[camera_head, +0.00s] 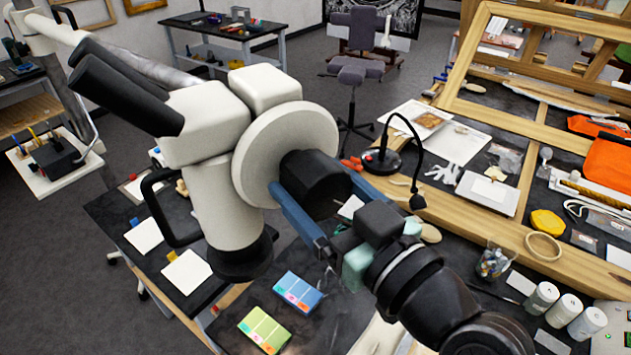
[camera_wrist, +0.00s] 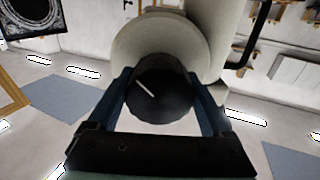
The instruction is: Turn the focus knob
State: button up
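The white microscope (camera_head: 215,190) fills the left middle of the head view, with dark eyepiece tubes at upper left. Its black round focus knob (camera_head: 312,180) sticks out from a large pale disc (camera_head: 262,150). My gripper (camera_head: 309,176) has its two blue fingers on opposite sides of the knob. In the wrist view, the knob (camera_wrist: 162,95) faces me, with a slanted white mark running from upper left to lower right. The fingers of my gripper (camera_wrist: 159,74) lie close against the knob's left and right sides, with no clear gap. The exact contact patches are hidden.
A dark table (camera_head: 235,325) below the microscope holds blue and green colour cards (camera_head: 298,292). Bare floor lies at left.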

jog(key=c, duration=0.8)
jog(key=shift+o, duration=0.2)
jog(key=shift+m, duration=0.3)
jog(key=shift+r+m+p, duration=0.1)
jog(key=shift+m+p, duration=0.6)
jog(key=shift+m, duration=1.8)
jog(key=o, duration=1.2)
jog(key=shift+c, duration=0.2)
jog(key=b+v, duration=0.5)
jog(key=v, duration=0.8)
